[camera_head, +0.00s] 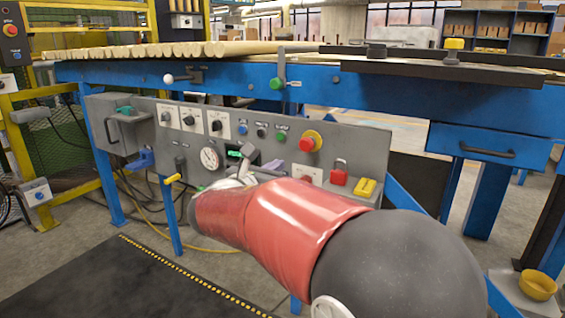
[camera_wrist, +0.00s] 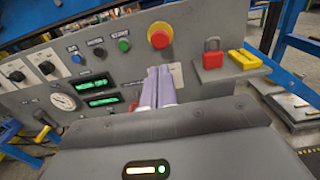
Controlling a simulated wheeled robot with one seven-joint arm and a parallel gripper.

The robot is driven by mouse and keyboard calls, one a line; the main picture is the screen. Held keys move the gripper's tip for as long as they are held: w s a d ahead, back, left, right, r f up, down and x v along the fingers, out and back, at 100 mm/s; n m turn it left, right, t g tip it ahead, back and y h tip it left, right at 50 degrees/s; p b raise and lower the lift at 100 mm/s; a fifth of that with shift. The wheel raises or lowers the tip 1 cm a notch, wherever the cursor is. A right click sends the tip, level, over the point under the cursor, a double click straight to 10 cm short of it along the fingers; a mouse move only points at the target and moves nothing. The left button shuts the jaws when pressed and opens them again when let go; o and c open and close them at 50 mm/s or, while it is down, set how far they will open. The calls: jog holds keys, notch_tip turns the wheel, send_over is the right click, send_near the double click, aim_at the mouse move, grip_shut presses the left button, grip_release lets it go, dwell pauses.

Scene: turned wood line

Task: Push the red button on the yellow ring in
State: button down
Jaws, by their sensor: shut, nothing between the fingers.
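The red button (camera_head: 307,144) sits on a yellow ring (camera_head: 317,134) at the right part of a grey control panel (camera_head: 345,150). The wrist view shows the red button (camera_wrist: 160,40) and its yellow ring (camera_wrist: 161,24) at top centre, unobstructed. My gripper (camera_wrist: 158,70) is shut and empty, its two pale lilac fingers side by side. In the wrist view the fingertips appear just below the button, with a visible gap. In the head view my gripper (camera_head: 275,164) is low and left of the button; my red arm hides part of the lower panel.
A red padlock (camera_head: 339,172) and a yellow block (camera_head: 366,188) are right of and below the button. Green (camera_head: 280,137), black and blue buttons lie to its left. Lit displays (camera_wrist: 103,101) and a gauge (camera_head: 210,158) are lower left. A blue bench (camera_head: 230,79) overhangs the panel.

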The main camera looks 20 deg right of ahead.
aim_at(305, 145)
jog(key=x, duration=1.2)
jog(key=shift+w+d, duration=0.15)
jog(key=shift+d, duration=0.05)
jog(key=shift+x, duration=0.9)
jog(key=shift+r, duration=0.1)
